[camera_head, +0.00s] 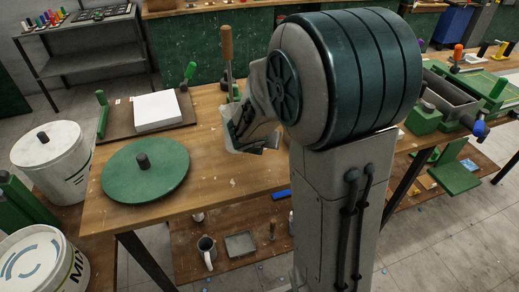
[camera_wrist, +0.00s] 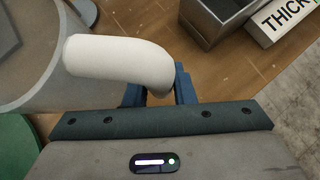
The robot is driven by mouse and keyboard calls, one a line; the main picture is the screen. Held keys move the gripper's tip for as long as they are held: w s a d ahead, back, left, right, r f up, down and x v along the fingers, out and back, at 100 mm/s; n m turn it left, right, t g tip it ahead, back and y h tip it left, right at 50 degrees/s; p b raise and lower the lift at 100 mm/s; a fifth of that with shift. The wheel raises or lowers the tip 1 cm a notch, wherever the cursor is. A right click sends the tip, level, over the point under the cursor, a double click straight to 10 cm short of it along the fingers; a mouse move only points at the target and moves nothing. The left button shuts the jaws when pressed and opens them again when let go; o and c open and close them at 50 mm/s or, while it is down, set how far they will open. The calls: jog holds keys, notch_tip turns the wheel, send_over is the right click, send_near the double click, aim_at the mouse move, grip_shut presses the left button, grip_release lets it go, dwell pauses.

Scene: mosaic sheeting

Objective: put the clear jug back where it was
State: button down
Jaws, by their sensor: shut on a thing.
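The clear jug shows in the wrist view as a see-through grey body (camera_wrist: 38,88) at the left with a thick white handle (camera_wrist: 115,58). My gripper (camera_wrist: 160,88) has its blue fingers shut on this handle. In the head view only a pale, see-through part of the jug (camera_head: 262,149) shows, over the wooden table (camera_head: 225,185), beside my gripper (camera_head: 240,122). My arm hides much of the jug and gripper there. I cannot tell whether the jug's base touches the table.
A green disc (camera_head: 145,172) with a dark knob lies left on the table. Behind it is a board with a white block (camera_head: 157,111). A wooden-handled tool (camera_head: 226,45) stands behind the jug. A grey open box (camera_head: 452,96) is at the right. Bare tabletop lies between disc and jug.

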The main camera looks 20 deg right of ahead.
jog(key=shift+w+a+f, duration=0.2)
jog(key=shift+w+f, duration=0.15)
jog(key=shift+w, duration=0.3)
jog(key=shift+f+b, duration=0.85)
jog(key=shift+f, duration=1.15)
jog(key=shift+f, duration=0.1)
jog(key=shift+f+b, duration=0.15)
jog(key=shift+b, duration=0.15)
jog(key=c, duration=1.2)
grip_release()
jog(key=shift+r, duration=0.2)
